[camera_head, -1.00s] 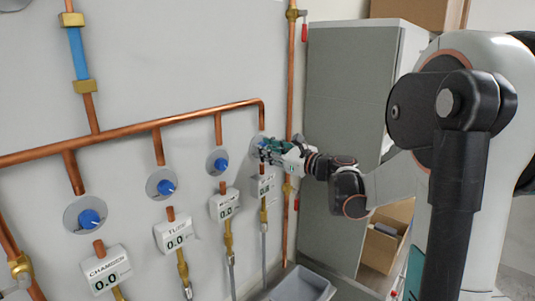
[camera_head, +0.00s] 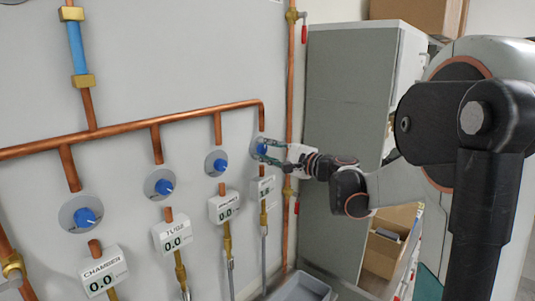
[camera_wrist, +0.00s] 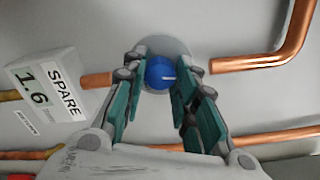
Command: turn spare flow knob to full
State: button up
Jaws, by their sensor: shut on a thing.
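The blue spare flow knob (camera_wrist: 158,74) sits on a round grey plate (camera_wrist: 177,48) in the wrist view, its white mark pointing right. My gripper (camera_wrist: 164,78) has its teal-padded fingers on either side of the knob, shut on it. The white SPARE readout (camera_wrist: 45,85) beside it shows 1.6. In the head view, the knob (camera_head: 261,147) is the rightmost of the row, and my gripper (camera_head: 265,150) reaches it from the right and partly covers it. The spare readout (camera_head: 262,190) hangs below, too small to read there.
Other blue knobs (camera_head: 86,217), (camera_head: 164,187), (camera_head: 220,165) stand to the left, with readouts at 0.0 under the chamber and tube ones. A copper pipe (camera_head: 130,128) runs above them. A vertical pipe (camera_head: 289,100) and a grey cabinet (camera_head: 345,150) stand close on the right.

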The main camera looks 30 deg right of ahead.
jog(key=n+b, duration=0.1)
jog(key=n, duration=0.6)
jog(key=shift+f, duration=0.1)
jog(key=n, duration=0.7)
jog(key=shift+n, duration=0.3)
jog(key=n, duration=0.3)
jog(key=shift+n+b, duration=0.3)
jog(key=shift+b, duration=0.05)
jog(key=n, duration=0.3)
jog(key=shift+n, duration=0.4)
jog(key=n, duration=0.7)
jog(key=o, duration=0.8)
